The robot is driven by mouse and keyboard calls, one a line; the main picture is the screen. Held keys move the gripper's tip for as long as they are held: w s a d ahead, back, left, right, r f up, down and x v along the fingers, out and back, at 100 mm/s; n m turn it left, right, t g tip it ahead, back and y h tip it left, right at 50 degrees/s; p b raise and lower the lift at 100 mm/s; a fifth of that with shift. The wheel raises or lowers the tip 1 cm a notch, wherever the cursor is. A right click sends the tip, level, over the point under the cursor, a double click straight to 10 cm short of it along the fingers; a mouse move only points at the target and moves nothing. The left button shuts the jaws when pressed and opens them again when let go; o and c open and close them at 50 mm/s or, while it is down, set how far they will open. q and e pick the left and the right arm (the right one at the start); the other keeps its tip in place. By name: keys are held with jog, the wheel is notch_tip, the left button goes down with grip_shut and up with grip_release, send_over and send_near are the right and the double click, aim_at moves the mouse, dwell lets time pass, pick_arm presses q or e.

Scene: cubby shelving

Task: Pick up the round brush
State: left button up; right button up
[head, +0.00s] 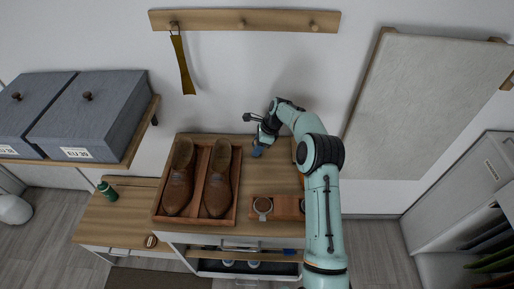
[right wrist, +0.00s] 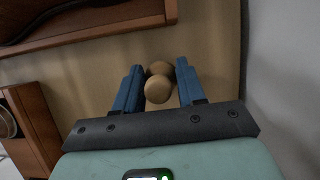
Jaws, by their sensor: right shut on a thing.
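My right gripper (head: 258,146) reaches down at the back of the wooden cabinet top, right of the shoe tray. In the right wrist view its blue fingers (right wrist: 158,88) are on either side of a light-wood round-knobbed piece (right wrist: 158,86), which looks like the round brush's handle. The gripper is shut on it. Its lower part is hidden, and in the head view the gripper hides it. I cannot tell whether it still touches the surface. My left gripper is not in view.
A wooden tray (head: 238,192) holds two brown shoes left of the gripper. A small wooden box (head: 288,208) with a round tin stands in front. A lower bench holds a green bottle (head: 107,191) and a small brown oval thing (head: 151,241). The wall is close behind.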

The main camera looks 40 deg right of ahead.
notch_tip(320, 180, up, 11)
jog(key=shift+w+f+p, duration=0.1)
jog(key=shift+w+p, duration=0.05)
jog(key=shift+p, duration=0.55)
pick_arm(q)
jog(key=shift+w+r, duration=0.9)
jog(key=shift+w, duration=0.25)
pick_arm(e)
notch_tip(320, 180, up, 9)
jog(key=shift+f, duration=0.15)
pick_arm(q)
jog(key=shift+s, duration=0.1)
